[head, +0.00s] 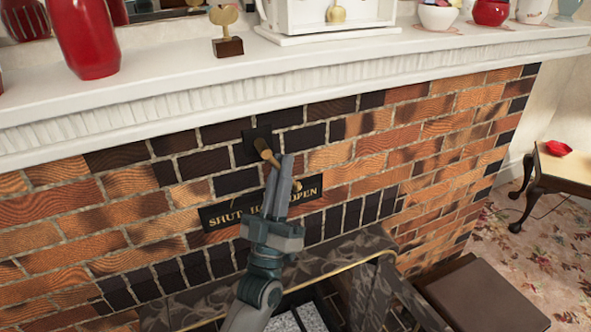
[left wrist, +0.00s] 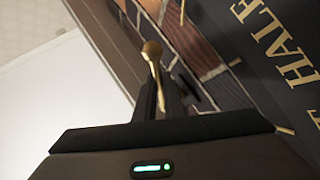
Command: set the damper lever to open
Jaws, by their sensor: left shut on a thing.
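The damper lever (head: 264,149) is a brass rod with a rounded knob, coming from a small dark square plate (head: 250,148) on the brick face below the mantel. It slants down and right in the head view; its exact setting is hard to tell. My left gripper (head: 279,165) reaches up from below and is shut on the lever, hiding part of it. My right gripper is not in view.
The white mantel shelf (head: 180,90) juts out above the lever, with a red vase (head: 84,40), a small trophy (head: 226,32) and a white clock-like case (head: 300,18). Below is the firebox surround (head: 345,250). A brown box-like seat (head: 485,300) stands at right.

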